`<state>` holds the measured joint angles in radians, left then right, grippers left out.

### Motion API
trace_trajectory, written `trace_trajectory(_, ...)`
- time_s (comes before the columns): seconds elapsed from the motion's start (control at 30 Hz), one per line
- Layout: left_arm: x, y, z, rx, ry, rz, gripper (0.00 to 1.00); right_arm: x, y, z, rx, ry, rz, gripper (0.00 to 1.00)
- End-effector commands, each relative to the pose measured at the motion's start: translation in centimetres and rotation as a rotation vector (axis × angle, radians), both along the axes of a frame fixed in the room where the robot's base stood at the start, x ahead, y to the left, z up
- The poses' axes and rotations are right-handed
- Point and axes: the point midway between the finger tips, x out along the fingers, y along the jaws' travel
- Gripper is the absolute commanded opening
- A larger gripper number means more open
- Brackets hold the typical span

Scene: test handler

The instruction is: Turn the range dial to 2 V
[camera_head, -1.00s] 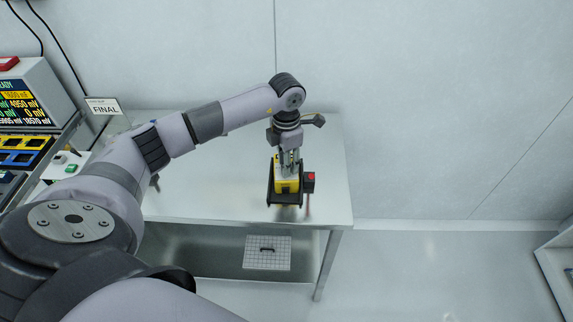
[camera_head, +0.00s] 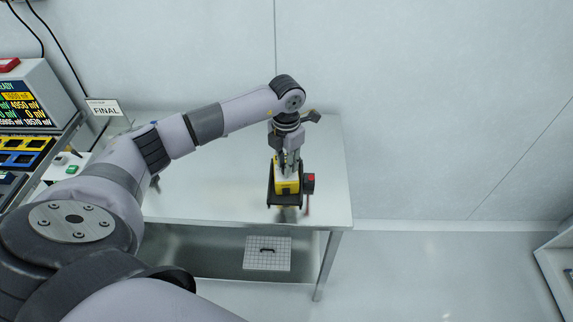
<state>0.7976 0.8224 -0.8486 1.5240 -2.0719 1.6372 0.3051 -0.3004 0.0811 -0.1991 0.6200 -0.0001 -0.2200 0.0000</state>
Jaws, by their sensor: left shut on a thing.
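My left gripper (camera_head: 287,165) points down at a yellow-and-black device (camera_head: 287,188) on the right part of the steel table (camera_head: 215,195). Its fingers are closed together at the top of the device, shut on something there. The range dial and its markings cannot be made out; the gripper covers the device's upper face. A small black block with a red spot (camera_head: 309,182) sits at the device's right side. My right gripper is not in view.
An instrument with a lit display (camera_head: 25,105) stands at the left, with yellow and blue units (camera_head: 22,150) below it. A "FINAL" sign (camera_head: 105,108) stands at the table's back left. A gridded plate (camera_head: 267,253) lies under the table top. The middle of the table is clear.

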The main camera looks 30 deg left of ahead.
Motion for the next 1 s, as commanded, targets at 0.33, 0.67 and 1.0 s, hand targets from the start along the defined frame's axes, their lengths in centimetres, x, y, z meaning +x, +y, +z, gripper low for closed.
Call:
trace_trajectory(0.33, 0.0, -0.1, 0.0, -0.002, 0.001, 0.261, 0.07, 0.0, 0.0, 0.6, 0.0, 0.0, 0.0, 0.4)
trace_trajectory(0.67, -0.1, -0.1, 0.0, -0.001, 0.002, 0.294, 0.07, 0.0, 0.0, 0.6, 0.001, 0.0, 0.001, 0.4)
trace_trajectory(1.0, -0.1, -0.1, 0.0, 0.0, 0.003, 0.567, 0.07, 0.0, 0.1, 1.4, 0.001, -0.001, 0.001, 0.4)
